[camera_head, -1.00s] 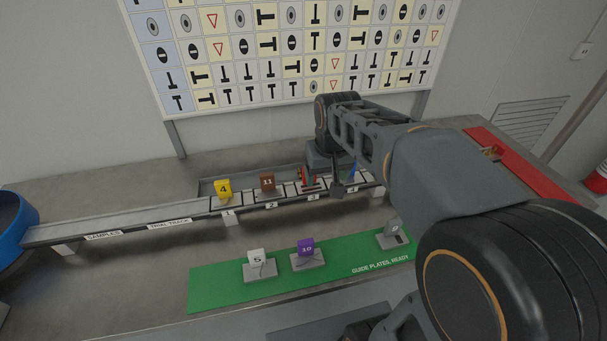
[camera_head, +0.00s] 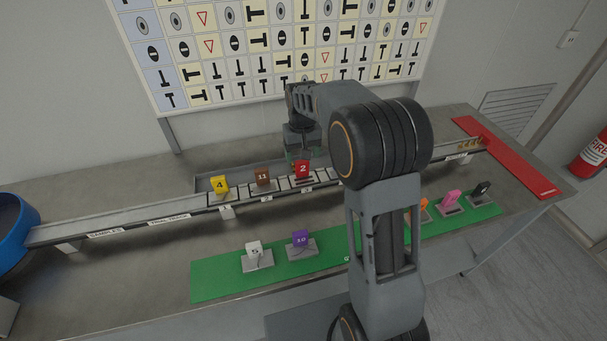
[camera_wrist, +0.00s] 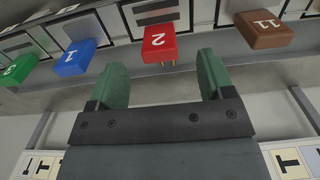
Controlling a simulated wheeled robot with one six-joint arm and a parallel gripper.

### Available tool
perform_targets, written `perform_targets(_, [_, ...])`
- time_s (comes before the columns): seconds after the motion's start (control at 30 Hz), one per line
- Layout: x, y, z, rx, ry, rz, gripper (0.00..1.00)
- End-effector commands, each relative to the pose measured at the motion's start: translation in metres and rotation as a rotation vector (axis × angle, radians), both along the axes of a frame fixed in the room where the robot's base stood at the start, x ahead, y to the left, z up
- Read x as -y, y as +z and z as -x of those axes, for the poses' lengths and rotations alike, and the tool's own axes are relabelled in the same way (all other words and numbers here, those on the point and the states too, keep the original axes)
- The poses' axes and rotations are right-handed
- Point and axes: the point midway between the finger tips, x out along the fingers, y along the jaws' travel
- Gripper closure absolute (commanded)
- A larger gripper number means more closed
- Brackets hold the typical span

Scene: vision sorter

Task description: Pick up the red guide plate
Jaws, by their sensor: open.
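The red guide plate (camera_head: 303,168), numbered 2, stands upright on the track in the head view, right of the brown plate. In the wrist view the red plate (camera_wrist: 158,43) is just beyond my fingertips, roughly centred between them. My gripper (camera_wrist: 163,75) is open with its green fingers apart and nothing between them. In the head view my gripper (camera_head: 303,152) is behind the red plate, on the board side.
A brown plate (camera_head: 263,176) and yellow plate (camera_head: 219,184) stand left of the red one. A blue plate (camera_wrist: 75,58) and green plate (camera_wrist: 19,69) are on its other side. White (camera_head: 255,250) and purple (camera_head: 300,240) plates stand on the green mat (camera_head: 220,283).

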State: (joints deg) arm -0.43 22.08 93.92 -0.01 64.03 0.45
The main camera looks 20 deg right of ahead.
Motion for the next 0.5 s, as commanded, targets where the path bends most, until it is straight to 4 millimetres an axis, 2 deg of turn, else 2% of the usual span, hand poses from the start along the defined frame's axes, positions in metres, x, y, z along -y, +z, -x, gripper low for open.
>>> perform_targets(0.27, [0.000, -0.017, 0.001, -0.001, 0.000, 0.000, 0.26])
perform_targets(0.5, [0.002, -0.047, 0.001, -0.003, 0.000, 0.000, 0.26])
